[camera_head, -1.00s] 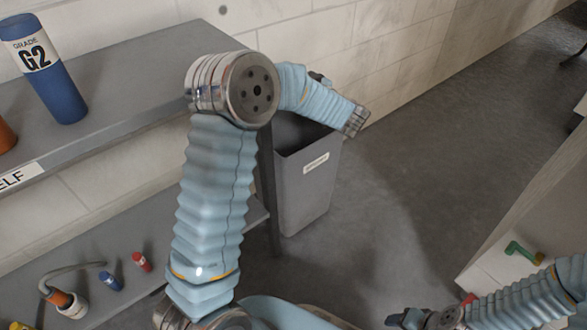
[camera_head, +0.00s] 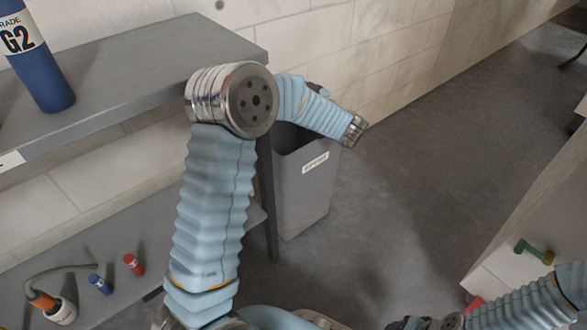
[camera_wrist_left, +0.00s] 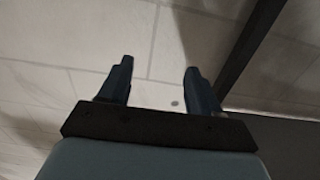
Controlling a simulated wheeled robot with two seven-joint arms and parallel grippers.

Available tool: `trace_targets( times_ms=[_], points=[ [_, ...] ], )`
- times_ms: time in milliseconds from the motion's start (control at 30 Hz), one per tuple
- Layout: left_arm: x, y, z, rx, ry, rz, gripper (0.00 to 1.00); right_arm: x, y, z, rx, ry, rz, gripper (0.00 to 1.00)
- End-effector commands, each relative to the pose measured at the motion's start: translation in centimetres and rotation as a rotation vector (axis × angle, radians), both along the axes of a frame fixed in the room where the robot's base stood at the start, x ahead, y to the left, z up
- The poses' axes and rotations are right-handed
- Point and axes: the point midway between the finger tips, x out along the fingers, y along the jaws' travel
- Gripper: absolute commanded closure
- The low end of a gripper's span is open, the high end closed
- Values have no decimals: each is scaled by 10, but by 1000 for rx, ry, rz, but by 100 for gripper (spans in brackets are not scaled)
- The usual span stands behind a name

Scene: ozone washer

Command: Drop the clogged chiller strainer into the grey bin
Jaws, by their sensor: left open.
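The grey bin (camera_head: 305,195) stands on the floor at the end of the shelf unit, with a white label on its front and a dark opening. My left arm crosses the middle of the head view, and its forearm reaches over the bin's mouth. The left gripper's fingers are hidden in that view. In the left wrist view my left gripper (camera_wrist_left: 157,66) is open, with nothing between its fingers and a tiled wall beyond. I cannot make out the clogged chiller strainer in either view. A dark end of my right arm (camera_head: 408,323) shows at the bottom edge, too cut off to read.
The upper shelf (camera_head: 150,75) bears a blue G2 cylinder (camera_head: 38,65). The lower shelf holds a blue piece (camera_head: 100,284), a red piece (camera_head: 133,264) and an orange-and-white corded item (camera_head: 55,306). A green part (camera_head: 533,251) sits at right. The floor right of the bin is clear.

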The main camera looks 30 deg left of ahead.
Motion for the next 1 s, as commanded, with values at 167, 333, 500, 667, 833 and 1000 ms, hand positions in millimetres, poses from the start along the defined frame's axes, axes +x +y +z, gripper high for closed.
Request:
trace_targets(
  times_ms=[167,333,500,667,833,1000],
  points=[
    [-2,-6,0,-1,0,-2,36,0,0,1,0,0,0,46],
    [-13,-34,1,-1,1,-5,36,0,0,5,0,1,0,46],
    [-29,-74,1,0,1,-5,36,0,0,9,0,2,1,46],
    [-43,-105,1,1,1,-4,36,-1,0,12,0,2,2,46],
    [-51,-123,0,0,0,-1,36,-1,0,13,1,3,2,46],
    [-53,-128,-1,0,0,0,36,-1,0,14,1,3,2,46]
  ],
)
